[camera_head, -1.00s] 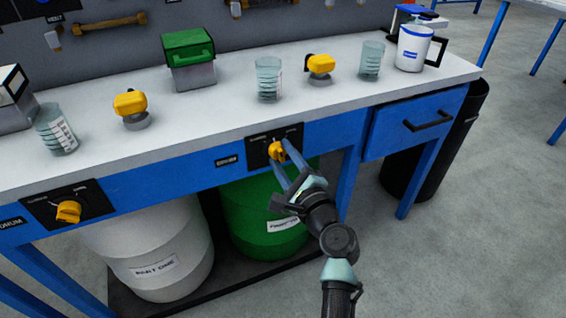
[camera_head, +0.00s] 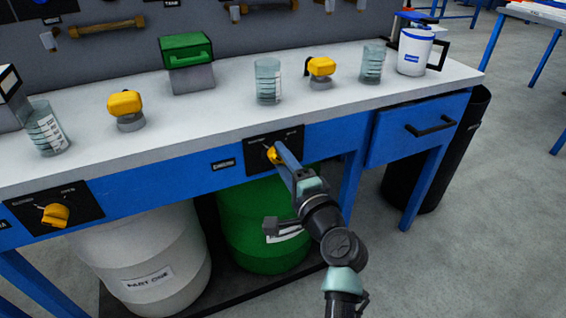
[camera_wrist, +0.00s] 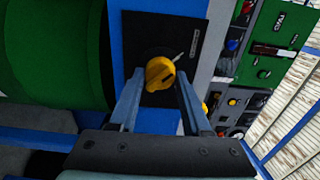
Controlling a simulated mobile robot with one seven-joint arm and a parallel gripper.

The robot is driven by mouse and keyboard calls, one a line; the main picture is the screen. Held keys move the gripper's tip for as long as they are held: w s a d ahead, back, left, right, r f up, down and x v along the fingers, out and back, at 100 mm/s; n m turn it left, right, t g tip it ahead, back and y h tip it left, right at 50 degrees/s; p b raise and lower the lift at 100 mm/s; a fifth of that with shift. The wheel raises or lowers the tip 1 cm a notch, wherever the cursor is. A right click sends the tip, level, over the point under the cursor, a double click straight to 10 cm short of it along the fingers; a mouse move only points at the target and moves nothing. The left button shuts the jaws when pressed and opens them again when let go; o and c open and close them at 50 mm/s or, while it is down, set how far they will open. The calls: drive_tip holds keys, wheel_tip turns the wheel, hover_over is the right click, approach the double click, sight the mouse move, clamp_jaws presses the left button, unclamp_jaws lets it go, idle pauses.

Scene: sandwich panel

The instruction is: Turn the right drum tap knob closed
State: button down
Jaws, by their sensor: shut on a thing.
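The right drum tap knob (camera_head: 272,156) is yellow and sits on a black plate (camera_head: 290,139) on the blue front rail of the bench. The knob also shows in the wrist view (camera_wrist: 160,73), with a pale pointer line on the plate beside it. My gripper (camera_head: 276,153) is at this knob, with its blue fingers on either side of it in the wrist view (camera_wrist: 157,88). The fingers are shut on the knob and partly hide it in the head view. The left yellow knob (camera_head: 55,215) is on its own black plate at the far left.
A white drum (camera_head: 150,262) and a green drum (camera_head: 255,225) stand under the bench. Beakers, yellow taps and a green-lidded box (camera_head: 188,62) stand on the bench top (camera_head: 215,107). A blue drawer (camera_head: 400,135) is to the right of the knob.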

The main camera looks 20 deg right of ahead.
idle(0.4)
drive_tip(key=shift+c, duration=1.8)
unclamp_jaws()
drive_tip(key=s+p, duration=0.3)
drive_tip(key=s, duration=1)
drive_tip(key=shift+d, duration=0.25)
